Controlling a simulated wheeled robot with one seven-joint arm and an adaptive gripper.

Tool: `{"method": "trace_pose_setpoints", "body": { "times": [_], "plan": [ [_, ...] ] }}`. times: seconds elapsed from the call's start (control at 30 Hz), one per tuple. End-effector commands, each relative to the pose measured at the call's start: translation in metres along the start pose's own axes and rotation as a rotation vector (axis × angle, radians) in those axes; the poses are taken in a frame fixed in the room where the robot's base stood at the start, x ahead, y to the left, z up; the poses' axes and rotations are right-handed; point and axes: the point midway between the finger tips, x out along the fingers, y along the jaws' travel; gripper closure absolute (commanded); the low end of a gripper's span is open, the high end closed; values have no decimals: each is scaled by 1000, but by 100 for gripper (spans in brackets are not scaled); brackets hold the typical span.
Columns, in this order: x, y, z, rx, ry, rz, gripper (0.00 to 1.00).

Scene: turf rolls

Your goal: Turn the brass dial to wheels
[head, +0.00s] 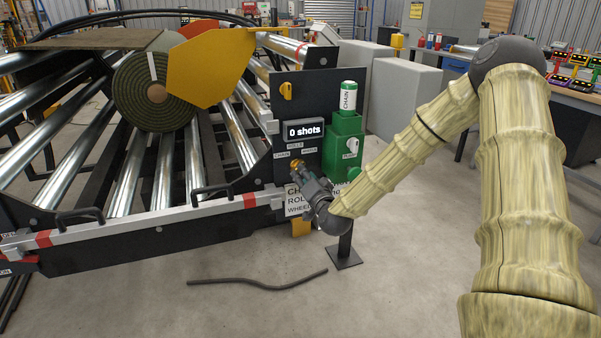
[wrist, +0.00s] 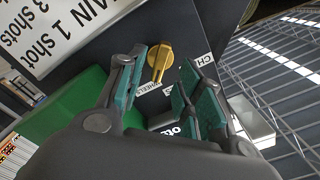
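The brass dial (wrist: 160,58) sits on a dark panel (wrist: 100,62), just beyond and roughly between my fingertips in the wrist view. Its bar runs almost upright in that view; which label it points at is unclear. A "WHEELS" label (wrist: 150,88) lies by its lower end, and a "CH..." label (wrist: 204,60) is to the right. My gripper (wrist: 163,77) is open, its teal pads apart with nothing between them; contact with the dial is not seen. In the head view my gripper (head: 308,178) is at the panel, by the small dial (head: 296,164).
Above the dial is a "0 shots" display (head: 303,131). A green pump unit (head: 343,140) with a "CHAIN" canister (head: 348,97) stands right of it. Another yellow knob (head: 286,91) is higher up. A conveyor rail (head: 150,217) is left. A hose (head: 258,285) lies on the floor.

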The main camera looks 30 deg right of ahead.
Motion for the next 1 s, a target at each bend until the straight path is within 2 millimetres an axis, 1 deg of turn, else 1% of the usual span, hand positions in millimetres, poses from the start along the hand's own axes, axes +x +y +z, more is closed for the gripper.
{"method": "trace_pose_setpoints", "body": {
  "times": [0.03,0.2,0.3,0.4,0.6,1.0],
  "plan": [
    [-10,-1,0,3,0,0,64],
    [-39,0,0,4,0,1,64],
    [-53,0,0,2,0,0,64],
    [-62,0,0,2,0,0,64],
    [-70,0,0,1,1,0,64],
    [-71,0,0,2,1,0,64]
  ]
}}
